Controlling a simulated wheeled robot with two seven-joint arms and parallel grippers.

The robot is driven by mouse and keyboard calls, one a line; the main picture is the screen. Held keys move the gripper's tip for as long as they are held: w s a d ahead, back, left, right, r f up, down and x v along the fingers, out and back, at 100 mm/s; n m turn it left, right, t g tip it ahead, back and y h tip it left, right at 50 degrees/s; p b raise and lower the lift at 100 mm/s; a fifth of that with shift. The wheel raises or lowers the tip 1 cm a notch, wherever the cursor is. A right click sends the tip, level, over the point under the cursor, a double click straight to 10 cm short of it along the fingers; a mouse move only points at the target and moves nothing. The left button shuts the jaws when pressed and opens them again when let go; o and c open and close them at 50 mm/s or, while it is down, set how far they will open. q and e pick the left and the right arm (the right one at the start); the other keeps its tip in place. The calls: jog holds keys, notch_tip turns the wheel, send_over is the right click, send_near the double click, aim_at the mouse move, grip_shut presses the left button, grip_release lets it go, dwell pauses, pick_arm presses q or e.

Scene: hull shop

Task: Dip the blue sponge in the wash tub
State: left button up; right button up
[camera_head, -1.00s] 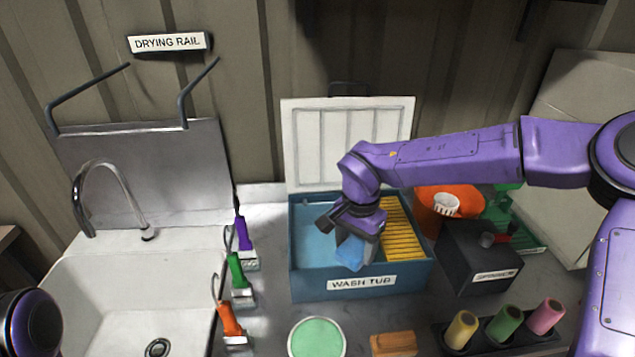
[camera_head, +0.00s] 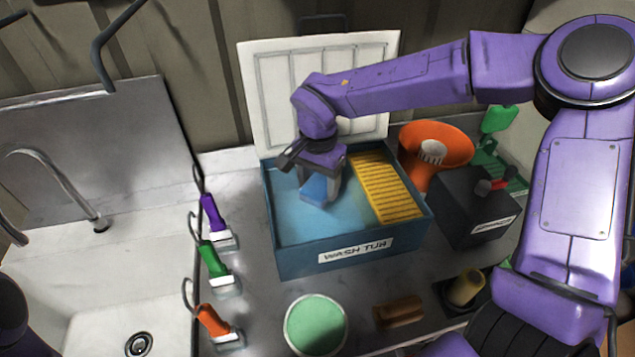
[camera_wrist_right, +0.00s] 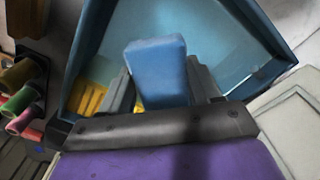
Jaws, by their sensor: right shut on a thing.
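The blue wash tub (camera_head: 290,262) stands on the counter with its white lid raised at the back. It holds bluish water (camera_head: 290,218) on the left and a yellow ribbed rack (camera_head: 385,190) on the right. My right gripper (camera_head: 322,188) is inside the tub's outline, shut on the blue sponge (camera_head: 315,190). The sponge hangs low over the water side, left of the rack; I cannot tell whether it touches the water. The right wrist view shows the sponge (camera_wrist_right: 157,70) between both fingers, with the tub wall (camera_wrist_right: 88,40) around it. My left gripper is out of view.
An orange funnel (camera_head: 432,150) and a dark box (camera_head: 468,210) stand right of the tub. A green-topped round container (camera_head: 315,325) and a wooden block (camera_head: 398,312) are in front. Several coloured-handled brushes (camera_head: 212,260) line the sink (camera_head: 75,305) edge at left.

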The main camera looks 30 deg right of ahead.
aim_at(318, 194)
jog(key=shift+f+b, duration=0.5)
jog(key=shift+f, duration=0.25)
jog(key=shift+f+b, duration=1.7)
jog(key=shift+f, duration=3.3)
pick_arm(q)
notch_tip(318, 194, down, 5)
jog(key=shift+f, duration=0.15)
pick_arm(e)
notch_tip(318, 194, up, 8)
jog(key=p, duration=0.9)
notch_tip(318, 194, up, 2)
jog(key=shift+r+p, duration=0.1)
jog(key=shift+p, duration=0.35)
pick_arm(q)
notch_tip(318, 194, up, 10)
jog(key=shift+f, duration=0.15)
pick_arm(e)
jog(key=shift+r, duration=1.25)
jog(key=shift+r, duration=2)
